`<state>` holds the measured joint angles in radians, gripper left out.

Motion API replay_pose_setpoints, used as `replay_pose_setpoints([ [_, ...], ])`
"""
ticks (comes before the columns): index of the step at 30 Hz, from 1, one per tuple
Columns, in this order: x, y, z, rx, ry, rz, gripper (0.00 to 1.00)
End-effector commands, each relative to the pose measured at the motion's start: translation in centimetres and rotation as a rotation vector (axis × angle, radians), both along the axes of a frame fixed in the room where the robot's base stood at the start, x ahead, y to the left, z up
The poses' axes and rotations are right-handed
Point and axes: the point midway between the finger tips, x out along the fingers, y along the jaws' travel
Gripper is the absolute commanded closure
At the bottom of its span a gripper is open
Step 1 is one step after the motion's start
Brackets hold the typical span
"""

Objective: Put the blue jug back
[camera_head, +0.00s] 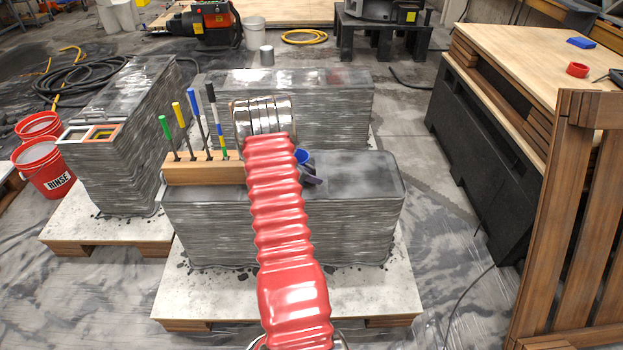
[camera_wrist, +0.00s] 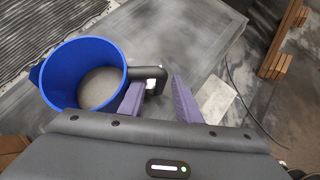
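The blue jug (camera_wrist: 48,85) shows at the left of the wrist view, open side up, with grey material inside and a dark handle on its right. In the head view only a bit of the jug (camera_head: 302,156) shows beside my red arm, over the front block's grey top. My gripper (camera_wrist: 159,83) has its two purple fingers apart, one on each side of the handle's outer end. Gaps seem to show between fingers and handle. Whether the jug rests on the block is hidden.
A wooden rack (camera_head: 203,172) with several coloured-handled tools stands on the front printed block (camera_head: 215,222), left of my arm. Another block (camera_head: 335,105) stands behind. Red buckets (camera_head: 45,168) are at the left. A wooden slatted frame (camera_head: 560,220) stands at the right.

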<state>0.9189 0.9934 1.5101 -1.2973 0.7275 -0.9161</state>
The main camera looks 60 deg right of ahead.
Motion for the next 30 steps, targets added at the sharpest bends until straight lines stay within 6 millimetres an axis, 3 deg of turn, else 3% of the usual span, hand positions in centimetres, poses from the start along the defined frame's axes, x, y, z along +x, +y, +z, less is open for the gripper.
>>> replay_pose_setpoints([
  [8,0.5,0.8,1.0,0.0,0.0,0.001,0.7],
  [24,3.3,6.0,7.0,-0.002,-0.002,0.001,0.7],
  [30,3.9,7.3,8.4,0.0,0.0,0.001,0.7],
])
